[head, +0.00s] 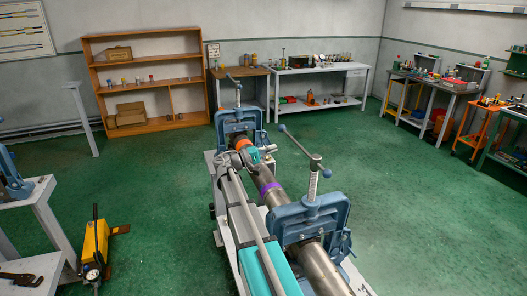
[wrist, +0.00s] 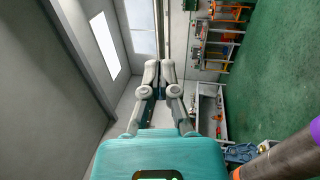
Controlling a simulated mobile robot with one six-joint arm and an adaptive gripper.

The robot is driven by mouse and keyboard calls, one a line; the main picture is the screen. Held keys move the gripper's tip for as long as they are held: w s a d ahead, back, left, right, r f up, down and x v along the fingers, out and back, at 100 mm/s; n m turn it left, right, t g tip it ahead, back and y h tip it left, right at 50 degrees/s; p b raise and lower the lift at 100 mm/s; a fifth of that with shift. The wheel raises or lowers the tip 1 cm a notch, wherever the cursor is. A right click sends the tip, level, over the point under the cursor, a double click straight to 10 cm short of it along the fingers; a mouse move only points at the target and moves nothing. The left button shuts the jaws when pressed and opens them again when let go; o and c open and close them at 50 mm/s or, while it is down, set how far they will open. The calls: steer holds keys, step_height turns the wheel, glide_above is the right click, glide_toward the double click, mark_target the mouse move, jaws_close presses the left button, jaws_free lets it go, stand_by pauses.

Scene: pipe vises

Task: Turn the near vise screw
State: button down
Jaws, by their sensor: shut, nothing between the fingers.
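The near vise (head: 313,215) is a blue yoke clamped over a grey pipe (head: 325,268). Its upright screw (head: 313,186) stands above the yoke, with a long bar handle (head: 302,146) across its top, slanting from upper left to lower right. My gripper (wrist: 158,68) is shut and empty in the wrist view, pointing away from the camera towards the wall and benches. In the head view my arm's end is over the pipe between the two vises, apart from the near screw and handle. The near vise does not show in the wrist view.
The far vise (head: 237,122) stands behind on the same pipe, its handle (head: 234,82) raised. The pipe has purple (head: 270,188) and orange bands. A yellow pump (head: 96,247) stands on the floor at left. Open green floor (head: 410,225) lies right of the near vise.

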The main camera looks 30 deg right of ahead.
steer(key=p+x, duration=0.1)
steer(key=x, duration=0.5)
steer(key=shift+d, duration=0.2)
steer(key=shift+r, duration=0.1)
